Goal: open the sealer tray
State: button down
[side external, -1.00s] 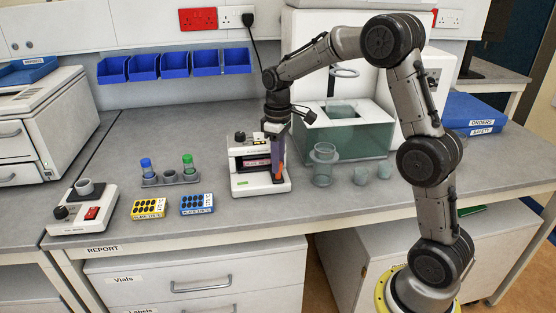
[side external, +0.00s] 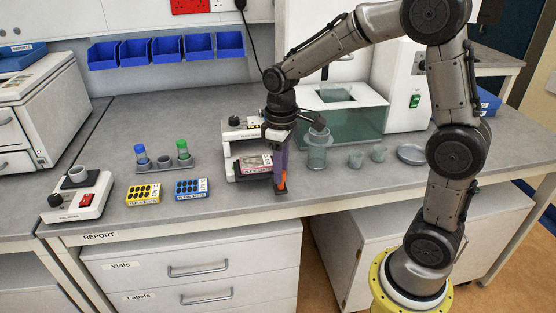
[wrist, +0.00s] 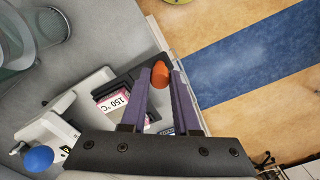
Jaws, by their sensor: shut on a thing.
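The sealer (side external: 231,165) is a white machine with a dark knob on top, standing near the middle of the bench. Its dark tray (wrist: 133,76) sticks out of the front toward the bench's edge, with a pink and white label piece (side external: 257,164) on or beside it, marked 150 °C in the wrist view. My gripper (side external: 281,188) points down at the tray's front end. It is shut on the orange handle (wrist: 160,74), which sits between the purple fingertips. My arm and fingers hide part of the sealer and tray in the side view.
A glass beaker (side external: 317,150) and small cups (side external: 356,159) stand close to the right of my gripper. Yellow (side external: 143,195) and blue (side external: 191,189) plates lie to the left, before a vial rack (side external: 164,164). The bench's front edge is just ahead of the tray.

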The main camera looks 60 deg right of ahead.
jog(key=shift+w+r, duration=0.1)
jog(key=c, duration=0.7)
grip_release()
jog(key=shift+o, duration=0.2)
notch_tip(320, 180, up, 14)
